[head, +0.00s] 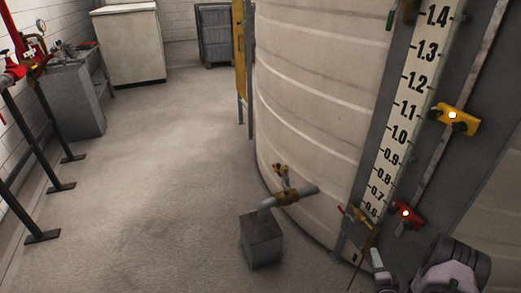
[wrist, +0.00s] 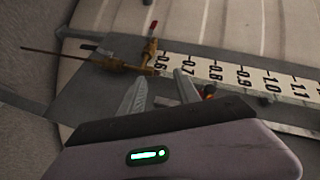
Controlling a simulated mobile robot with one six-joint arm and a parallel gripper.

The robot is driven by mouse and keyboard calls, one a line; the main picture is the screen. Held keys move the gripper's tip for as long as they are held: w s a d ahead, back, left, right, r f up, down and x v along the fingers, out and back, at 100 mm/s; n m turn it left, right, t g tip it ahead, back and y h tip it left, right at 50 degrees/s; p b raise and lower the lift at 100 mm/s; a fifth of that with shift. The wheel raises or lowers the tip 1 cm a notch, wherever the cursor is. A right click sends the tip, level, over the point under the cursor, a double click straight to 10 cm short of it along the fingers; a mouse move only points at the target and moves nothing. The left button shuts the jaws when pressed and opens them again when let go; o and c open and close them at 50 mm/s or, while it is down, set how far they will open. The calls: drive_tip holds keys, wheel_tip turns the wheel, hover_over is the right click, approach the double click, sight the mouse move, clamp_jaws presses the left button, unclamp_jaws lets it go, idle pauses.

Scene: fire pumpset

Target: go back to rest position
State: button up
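My gripper (wrist: 161,77) shows in the wrist view with its two grey fingers apart and nothing between them. Its fingertips point toward the low end of a white level scale (wrist: 243,77), near the 0.6 and 0.7 marks. A brass valve (wrist: 141,60) with a thin rod lies just beyond the fingertips; I cannot tell whether they touch. In the head view, part of my arm shows at the bottom right, below the scale (head: 408,110) and the brass valve (head: 361,217).
A large pale tank (head: 310,100) fills the right side. Yellow (head: 455,118) and red (head: 407,214) markers sit beside the scale. A pipe with a valve (head: 288,196) meets a grey block (head: 262,240). Red pipework (head: 25,55) stands left. The middle floor is clear.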

drive_tip(key=w+d+r+n+g+h, duration=0.15)
drive_tip(key=w+r, duration=0.45)
drive_tip(key=r, duration=0.6)
drive_tip(key=a+r+n+g, duration=0.1)
drive_tip(key=a+r, duration=0.2)
drive_tip(key=r, duration=0.4)
drive_tip(key=a+r+n+g, duration=0.1)
drive_tip(key=a+r, duration=0.2)
drive_tip(key=r, duration=0.4)
drive_tip(key=s+a+r+n+g+y, duration=0.2)
drive_tip(key=s+a+r+n, duration=0.1)
drive_tip(key=s+a+r, duration=0.65)
drive_tip(key=s+a+r+n+g+y, duration=0.2)
drive_tip(key=s+a, duration=0.6)
drive_tip(key=s, duration=0.4)
drive_tip(key=s+a+r+n+g+y, duration=0.2)
drive_tip(key=s+a+r+n, duration=0.1)
drive_tip(key=s+a, duration=0.6)
drive_tip(key=s, duration=0.2)
drive_tip(key=shift+s+a+r, duration=0.2)
drive_tip(key=shift+s+r, duration=0.05)
drive_tip(key=shift+s, duration=0.1)
